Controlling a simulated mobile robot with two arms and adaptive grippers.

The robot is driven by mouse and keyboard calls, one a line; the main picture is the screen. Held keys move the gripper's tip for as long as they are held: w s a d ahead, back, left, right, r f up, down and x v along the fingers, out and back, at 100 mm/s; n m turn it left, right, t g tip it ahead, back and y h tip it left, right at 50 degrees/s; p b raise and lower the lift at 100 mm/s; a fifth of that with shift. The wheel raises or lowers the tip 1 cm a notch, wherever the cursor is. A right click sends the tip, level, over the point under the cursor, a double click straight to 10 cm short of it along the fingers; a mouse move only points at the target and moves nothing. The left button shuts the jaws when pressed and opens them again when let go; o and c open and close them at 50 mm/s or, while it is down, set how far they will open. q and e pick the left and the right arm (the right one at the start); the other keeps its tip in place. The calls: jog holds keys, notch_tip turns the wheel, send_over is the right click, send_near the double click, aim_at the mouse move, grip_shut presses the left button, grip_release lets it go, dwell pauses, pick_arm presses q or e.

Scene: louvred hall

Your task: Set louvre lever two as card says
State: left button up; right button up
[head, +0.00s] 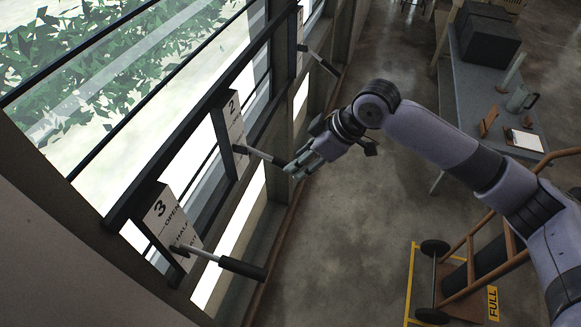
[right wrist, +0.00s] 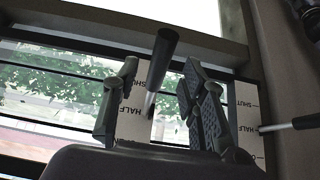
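Lever two (head: 264,155) juts out from the white plate marked 2 (head: 235,122) on the window frame. It has a metal rod and a dark grip. My right gripper (head: 298,168) is at the grip's free end in the head view. In the right wrist view the open fingers (right wrist: 160,108) stand on either side of the dark grip (right wrist: 165,52), with gaps showing. The plate behind it (right wrist: 133,122) reads HALF and SHUT upside down; the exact lever mark is unclear. A white sheet (head: 523,140), possibly the card, lies on the side table, its writing too small to read.
Lever three (head: 242,268) sticks out nearer, below plate 3 (head: 165,215); another lever (head: 322,60) is farther along. The side table (head: 470,95) holds a dark box (head: 487,40) and a mug (head: 521,99). A trolley with a yellow FULL sign (head: 493,303) stands at lower right. Floor between is clear.

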aim_at(275, 161)
jog(key=b+x, duration=0.2)
jog(key=x, duration=0.1)
jog(key=shift+r, duration=0.25)
jog(key=shift+f, duration=0.35)
jog(key=shift+w+a+f, duration=0.15)
jog(key=shift+a+f, duration=0.3)
jog(key=shift+a, duration=0.05)
pick_arm(q)
jog(key=f, duration=0.1)
jog(key=a+f, duration=0.1)
jog(key=f, duration=0.1)
jog(key=shift+a, duration=0.1)
pick_arm(e)
jog(key=shift+d, duration=0.1)
jog(key=shift+c, duration=0.5)
jog(key=shift+c, duration=0.6)
grip_shut()
